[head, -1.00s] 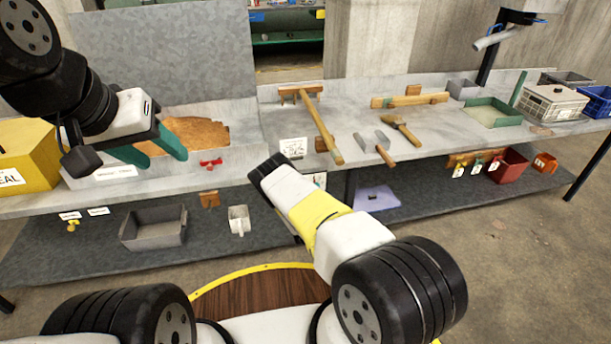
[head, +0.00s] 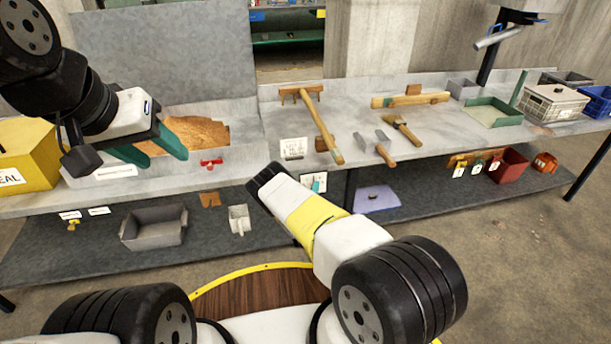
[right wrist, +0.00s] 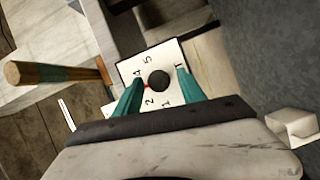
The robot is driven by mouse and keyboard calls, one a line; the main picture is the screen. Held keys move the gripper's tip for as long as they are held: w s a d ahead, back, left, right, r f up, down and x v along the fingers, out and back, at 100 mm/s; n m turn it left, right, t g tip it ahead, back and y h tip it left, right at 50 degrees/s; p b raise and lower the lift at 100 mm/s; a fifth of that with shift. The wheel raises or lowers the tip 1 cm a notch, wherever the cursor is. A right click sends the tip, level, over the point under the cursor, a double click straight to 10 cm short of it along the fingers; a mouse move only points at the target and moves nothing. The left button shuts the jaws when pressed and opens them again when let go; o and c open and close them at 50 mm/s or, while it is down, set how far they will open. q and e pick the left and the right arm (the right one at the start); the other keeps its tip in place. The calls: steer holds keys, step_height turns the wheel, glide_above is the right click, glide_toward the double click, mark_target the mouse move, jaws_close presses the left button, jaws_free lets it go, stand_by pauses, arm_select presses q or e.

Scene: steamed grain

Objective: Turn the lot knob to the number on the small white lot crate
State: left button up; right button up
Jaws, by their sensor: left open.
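The lot knob is a round black knob (right wrist: 158,81) on a white dial plate (right wrist: 150,62) with black numbers. 5, 4, 2 and 1 are readable; a red mark at the knob's left side points between 4 and 2, where my finger covers the plate. My right gripper (right wrist: 160,76) has its green fingers either side of the knob, with small gaps. In the head view the plate (head: 307,181) is under the table's front edge, partly behind my right arm. A whitish crate (head: 553,102) stands far right; I cannot read a number on it. My left gripper (head: 165,158) is open and empty by the grain trough.
A wooden mallet (head: 322,128) lies on the table above the dial, its handle end near the front edge; the handle (right wrist: 50,73) shows beside my right gripper. A white card (head: 293,148) stands at the table edge. A grey bin (head: 153,235) sits on the lower shelf.

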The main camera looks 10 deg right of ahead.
steer(key=shift+s, duration=0.1)
steer(key=v, duration=0.7)
steer(key=shift+s, duration=0.25)
steer(key=shift+a, duration=0.1)
